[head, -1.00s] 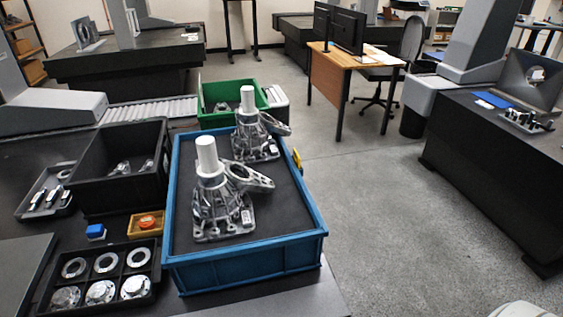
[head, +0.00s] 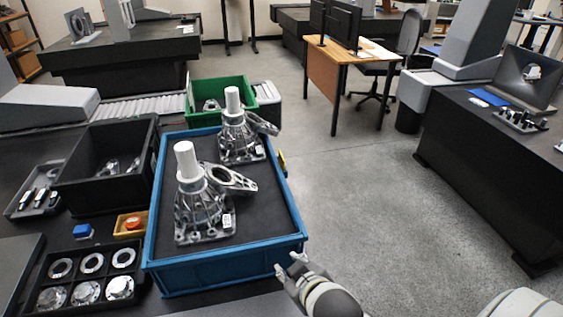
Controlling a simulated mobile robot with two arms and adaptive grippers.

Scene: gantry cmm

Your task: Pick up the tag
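Small white tags with dark print sit on the two metal castings in the blue crate: one on the near casting (head: 227,221), one on the far casting (head: 259,152). A small yellow piece (head: 282,161) shows at the outside of the crate's right wall, partly hidden by it; I cannot tell whether it is a tag. My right gripper (head: 288,264) is at the crate's near right corner, its two fingertips apart with nothing visible between them. My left gripper is out of view.
The blue crate (head: 225,268) stands on the dark table. Left of it are a black bin (head: 88,192), an orange button in a yellow tray (head: 133,224), a blue block (head: 83,231) and a tray of rings (head: 75,283). A green bin (head: 203,115) stands behind. Open floor lies right.

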